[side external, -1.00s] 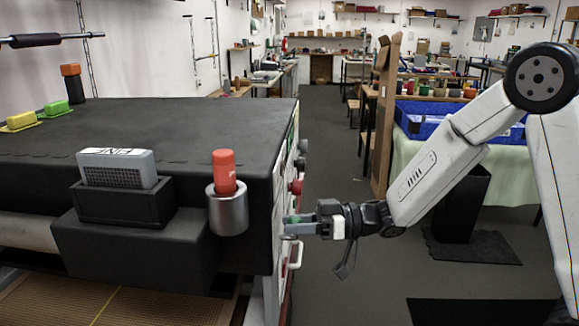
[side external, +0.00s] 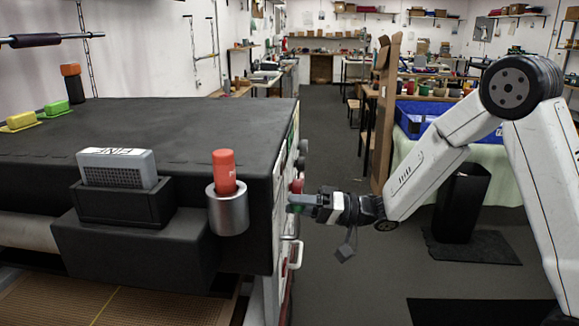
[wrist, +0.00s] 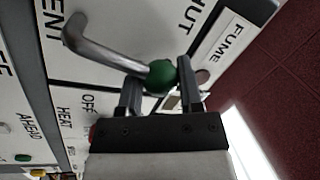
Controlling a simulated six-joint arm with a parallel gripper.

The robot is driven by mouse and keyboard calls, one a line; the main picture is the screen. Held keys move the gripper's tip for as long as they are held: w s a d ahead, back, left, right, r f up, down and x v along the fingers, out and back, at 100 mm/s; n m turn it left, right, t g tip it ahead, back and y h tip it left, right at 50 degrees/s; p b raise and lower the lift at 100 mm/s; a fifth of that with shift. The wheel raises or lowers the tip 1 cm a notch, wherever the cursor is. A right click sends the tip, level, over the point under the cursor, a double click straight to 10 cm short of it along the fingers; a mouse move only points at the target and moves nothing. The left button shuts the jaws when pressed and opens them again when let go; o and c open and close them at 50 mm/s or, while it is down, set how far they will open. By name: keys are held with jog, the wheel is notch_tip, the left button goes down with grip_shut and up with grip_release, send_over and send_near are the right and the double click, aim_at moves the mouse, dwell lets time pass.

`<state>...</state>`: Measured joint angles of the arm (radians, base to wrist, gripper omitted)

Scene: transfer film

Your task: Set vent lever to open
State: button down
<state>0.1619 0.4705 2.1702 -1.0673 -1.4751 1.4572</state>
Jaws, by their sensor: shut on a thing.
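The vent lever (wrist: 105,55) is a bent metal bar on a white panel in the wrist view. Its green ball knob (wrist: 160,76) sits between my two fingers, and my gripper (wrist: 158,73) is shut on it. Printed words, partly cut off, read "ENT" near the lever's pivot and "HUT" above the knob. In the side view my gripper (side external: 300,204) is at the right-hand face of the black machine, with a bit of the green knob (side external: 296,209) showing at its tips. Most of the lever is hidden there.
A red knob (side external: 297,186) sticks out of the panel just above my gripper, and a white handle (side external: 295,255) lies below. The black machine (side external: 150,125) carries a metal cup with an orange-red cylinder (side external: 224,172). The aisle floor (side external: 335,150) is clear.

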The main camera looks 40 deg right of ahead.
jog(key=shift+w+d+f+m+t, duration=0.15)
jog(key=shift+w+d+f+m, duration=0.05)
jog(key=shift+m, duration=0.5)
jog(key=shift+w+d+f+m+t, duration=0.15)
jog(key=shift+d+f+m+t, duration=0.1)
jog(key=shift+m, duration=0.45)
jog(key=shift+w+d+f+m+t, duration=0.1)
jog(key=shift+w+d+f+m, duration=0.1)
jog(key=shift+m, duration=0.5)
jog(key=shift+c, duration=1.7)
grip_release()
jog(key=shift+o, duration=0.4)
jog(key=shift+w+r, duration=0.1)
jog(key=shift+r, duration=0.05)
jog(key=shift+d, duration=0.1)
jog(key=v, duration=0.7)
jog(key=shift+s+d, duration=0.2)
jog(key=shift+s, duration=0.1)
jog(key=shift+h, duration=0.3)
